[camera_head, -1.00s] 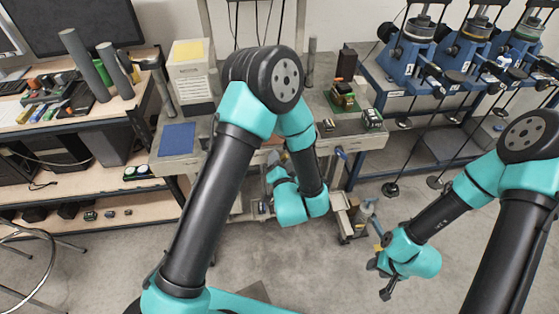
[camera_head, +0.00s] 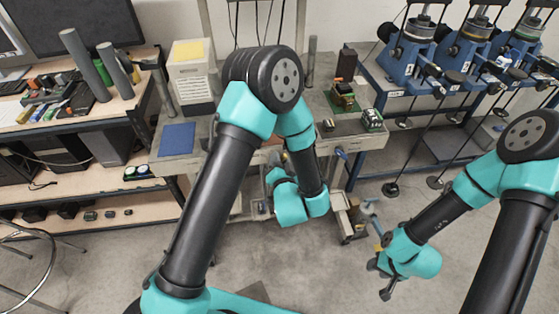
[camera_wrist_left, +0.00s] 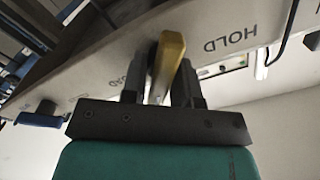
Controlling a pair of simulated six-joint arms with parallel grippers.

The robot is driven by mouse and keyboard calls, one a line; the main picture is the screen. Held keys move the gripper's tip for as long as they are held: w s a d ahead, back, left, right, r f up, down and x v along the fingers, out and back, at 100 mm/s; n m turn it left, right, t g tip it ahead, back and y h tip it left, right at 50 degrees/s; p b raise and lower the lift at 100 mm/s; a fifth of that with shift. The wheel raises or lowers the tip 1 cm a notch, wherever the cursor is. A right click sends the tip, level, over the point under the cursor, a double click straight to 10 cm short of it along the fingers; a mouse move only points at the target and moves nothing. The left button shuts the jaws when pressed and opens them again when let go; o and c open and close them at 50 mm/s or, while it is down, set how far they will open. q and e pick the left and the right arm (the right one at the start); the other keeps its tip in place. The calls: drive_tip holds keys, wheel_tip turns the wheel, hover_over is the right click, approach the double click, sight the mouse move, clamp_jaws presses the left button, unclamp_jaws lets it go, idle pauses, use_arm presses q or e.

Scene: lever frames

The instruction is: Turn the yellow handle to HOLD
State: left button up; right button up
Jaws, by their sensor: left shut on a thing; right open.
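In the left wrist view the yellow handle (camera_wrist_left: 169,50) stands out from a pale panel, between the two dark fingers of my left gripper (camera_wrist_left: 163,76), which is shut on it. The word HOLD (camera_wrist_left: 230,38) is printed on the panel to the right of the handle and appears upside down. Another label (camera_wrist_left: 120,80), left of the handle, is partly hidden by a finger. In the head view my left arm covers the handle and most of the left gripper. My right gripper (camera_head: 379,277) is open and empty over the floor at the lower right.
A blue lever (camera_wrist_left: 40,121) projects from the panel in the left wrist view. In the head view a grey bench (camera_head: 180,165) carries a blue pad (camera_head: 178,139). Blue machines (camera_head: 408,55) stand at right, and a shelved workbench (camera_head: 70,120) at left.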

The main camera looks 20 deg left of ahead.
use_arm(q)
drive_tip(key=n, duration=0.4)
drive_tip(key=shift+s+a, duration=0.1)
drive_tip(key=n, duration=0.4)
drive_tip(key=shift+a+n, duration=0.15)
drive_tip(key=shift+n, duration=0.15)
drive_tip(key=n, duration=0.4)
drive_tip(key=shift+s+a+n, duration=0.1)
drive_tip(key=shift+n, duration=0.2)
drive_tip(key=shift+a+f+n, duration=0.1)
drive_tip(key=shift+n, duration=1.6)
drive_tip(key=o, duration=0.7)
drive_tip(key=shift+s, duration=0.15)
drive_tip(key=v, duration=1.7)
drive_tip(key=shift+s, duration=0.1)
